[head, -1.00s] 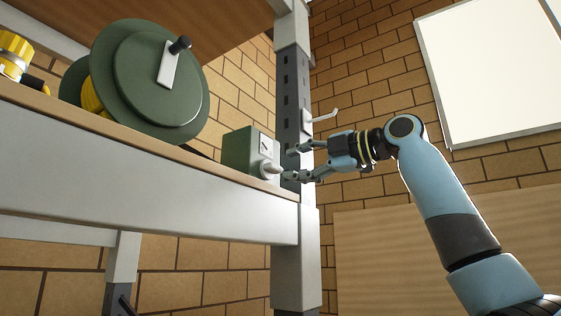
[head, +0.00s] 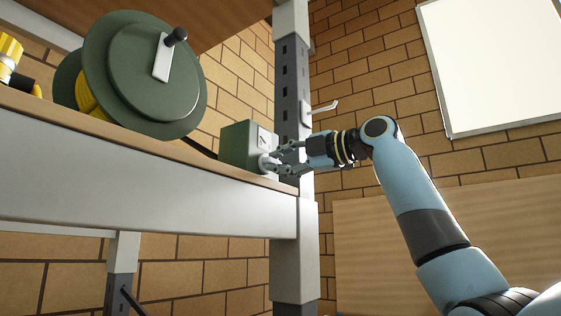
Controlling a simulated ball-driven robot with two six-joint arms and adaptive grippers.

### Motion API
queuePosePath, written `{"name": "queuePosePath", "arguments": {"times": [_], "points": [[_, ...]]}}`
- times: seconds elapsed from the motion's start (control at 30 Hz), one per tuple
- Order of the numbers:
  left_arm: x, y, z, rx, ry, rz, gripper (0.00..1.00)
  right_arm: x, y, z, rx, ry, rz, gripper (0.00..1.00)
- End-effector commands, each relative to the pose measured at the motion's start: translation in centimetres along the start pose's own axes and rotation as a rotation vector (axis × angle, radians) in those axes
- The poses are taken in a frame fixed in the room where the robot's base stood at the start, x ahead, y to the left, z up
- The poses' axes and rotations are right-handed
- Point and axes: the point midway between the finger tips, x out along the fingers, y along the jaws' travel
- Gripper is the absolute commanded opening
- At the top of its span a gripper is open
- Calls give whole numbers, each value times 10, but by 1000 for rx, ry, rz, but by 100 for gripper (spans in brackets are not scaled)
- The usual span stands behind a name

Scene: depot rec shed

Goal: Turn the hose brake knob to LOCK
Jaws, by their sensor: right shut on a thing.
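The hose brake is a small green box (head: 236,148) with a pale front plate (head: 263,138) at the right end of the shelf. Its light grey knob (head: 266,163) sticks out of the lower part of that front. My right gripper (head: 275,162) reaches it from the right, and its fingers are shut on the knob, hiding part of it. The marks on the plate are too small to read, so the knob's setting cannot be told. The green hose reel (head: 125,75) with its crank stands on the shelf to the left. My left gripper is not in view.
The shelf (head: 150,185) has a thick grey front edge below the box. A grey upright post (head: 293,90) with a white hook (head: 322,107) stands close behind my right gripper. A yellow item (head: 9,52) lies at far left. A whiteboard hangs on the brick wall.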

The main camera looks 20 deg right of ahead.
Motion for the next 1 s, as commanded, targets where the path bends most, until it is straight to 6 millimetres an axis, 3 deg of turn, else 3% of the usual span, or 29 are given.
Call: {"name": "queuePosePath", "arguments": {"times": [0.47,1.0], "points": [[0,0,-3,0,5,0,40,0,-1,0,95,0,-2,0],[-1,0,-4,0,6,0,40,0,-1,0,565,-1,-3,0]]}}
